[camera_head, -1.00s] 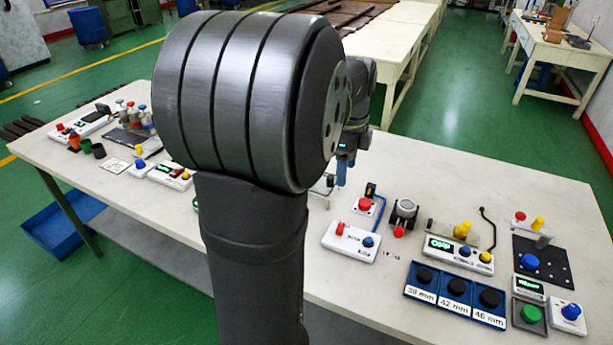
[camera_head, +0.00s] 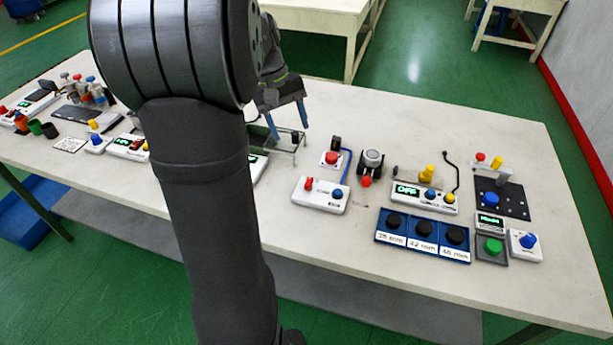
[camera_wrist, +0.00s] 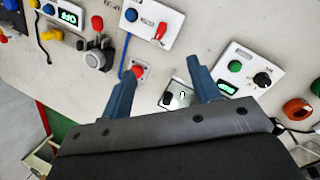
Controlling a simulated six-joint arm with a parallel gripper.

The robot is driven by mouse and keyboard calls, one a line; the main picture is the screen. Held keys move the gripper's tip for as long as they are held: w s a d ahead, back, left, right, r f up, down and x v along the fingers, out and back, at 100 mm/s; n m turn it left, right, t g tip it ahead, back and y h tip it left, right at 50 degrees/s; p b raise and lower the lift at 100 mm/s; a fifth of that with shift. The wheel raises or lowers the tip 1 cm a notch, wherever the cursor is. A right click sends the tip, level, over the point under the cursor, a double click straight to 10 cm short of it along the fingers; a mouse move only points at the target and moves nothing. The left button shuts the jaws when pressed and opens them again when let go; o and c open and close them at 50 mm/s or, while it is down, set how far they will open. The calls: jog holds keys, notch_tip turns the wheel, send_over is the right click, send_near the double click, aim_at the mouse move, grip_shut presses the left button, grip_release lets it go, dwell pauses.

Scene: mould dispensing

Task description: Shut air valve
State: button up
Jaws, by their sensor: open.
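No part is clearly labelled as the air valve. A red knob on a small white base (camera_head: 331,158), with a blue hose beside it, stands mid-table; it also shows in the wrist view (camera_wrist: 138,72), close to one fingertip. A white box (camera_head: 320,196) with a red lever and a blue knob stands in front of it; the wrist view shows this box (camera_wrist: 153,17) at the top. My gripper (camera_head: 287,120) is open and empty above the table, left of the red knob in the head view. Its two fingers (camera_wrist: 165,72) are spread wide in the wrist view. Contact cannot be told.
A round silver-topped device (camera_head: 373,159) with a red button stands right of the knob. A blue tray (camera_head: 380,236) with black knobs lies at the front. Control boxes (camera_head: 424,197) stand to the right. My arm hides part of the left table. Bare tabletop (camera_head: 440,140) lies behind the devices.

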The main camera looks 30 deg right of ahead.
jog(key=n, duration=0.5)
jog(key=n+h, duration=0.1)
jog(key=n, duration=0.5)
send_near(309, 181)
jog(key=shift+g, duration=0.4)
jog(key=x, duration=0.8)
jog(key=shift+w+f, duration=0.3)
jog(key=c, duration=1)
